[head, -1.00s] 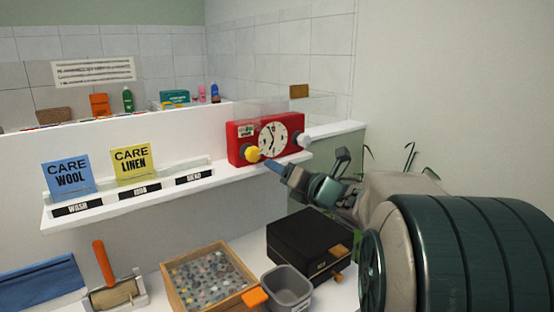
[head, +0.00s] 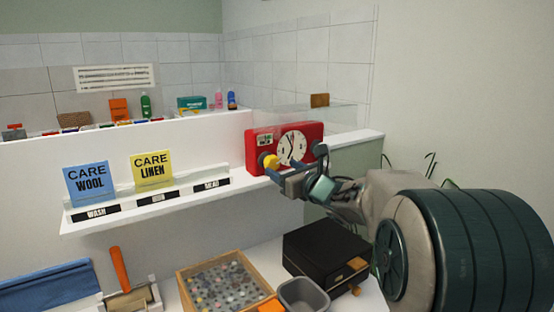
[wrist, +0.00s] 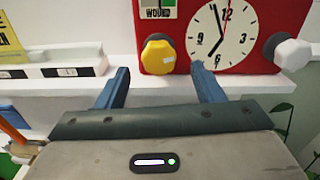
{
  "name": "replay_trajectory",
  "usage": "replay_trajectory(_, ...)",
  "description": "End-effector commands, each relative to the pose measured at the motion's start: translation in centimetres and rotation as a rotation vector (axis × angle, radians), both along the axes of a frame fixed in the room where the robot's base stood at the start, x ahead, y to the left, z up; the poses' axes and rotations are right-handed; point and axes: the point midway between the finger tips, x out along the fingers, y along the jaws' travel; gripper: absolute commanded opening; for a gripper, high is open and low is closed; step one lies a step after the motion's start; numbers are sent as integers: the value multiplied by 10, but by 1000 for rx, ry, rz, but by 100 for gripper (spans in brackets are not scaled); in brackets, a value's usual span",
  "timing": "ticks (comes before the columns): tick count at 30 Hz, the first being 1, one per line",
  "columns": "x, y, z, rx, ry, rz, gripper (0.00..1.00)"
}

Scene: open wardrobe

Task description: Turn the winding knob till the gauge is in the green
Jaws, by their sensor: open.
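The red clock box (head: 253,137) stands on the white ledge, with a round white dial (head: 297,148). The yellow knob (head: 271,161) is on its lower left front; it shows in the wrist view (wrist: 157,57). A pale faceted knob (wrist: 291,54) is at the right of the dial. The gauge (wrist: 160,8), labelled "WOUND" with a green part, is above the yellow knob; it is cut off and its reading is unclear. My gripper (wrist: 160,72) is open and empty. In the wrist view its fingers appear either side of and just below the yellow knob, apparently not touching it.
Blue (head: 90,184) and yellow (head: 152,168) care cards stand left along the ledge. Below are a black box (head: 325,250), a grey bin (head: 304,294) and a wooden tray (head: 185,286). A clear panel (head: 350,117) rises behind the clock.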

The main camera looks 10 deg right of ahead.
Motion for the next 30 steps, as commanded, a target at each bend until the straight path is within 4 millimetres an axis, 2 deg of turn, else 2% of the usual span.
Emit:
replay_trajectory(3, 21, 10, 2, 1, 2, 3, 61)
replay_trajectory(9, 47, 20, 1, 2, 1, 2, 61)
replay_trajectory(15, 57, 25, 0, 1, 0, 2, 61)
replay_trajectory(23, 58, 25, 0, 1, 0, 1, 61)
replay_trajectory(24, 58, 25, 0, 1, -1, 0, 58)
replay_trajectory(28, 58, 24, 0, 1, -1, 0, 22)
replay_trajectory(29, 58, 24, 0, 1, -1, 0, 16)
replay_trajectory(30, 58, 24, 0, 1, -1, -1, 16)
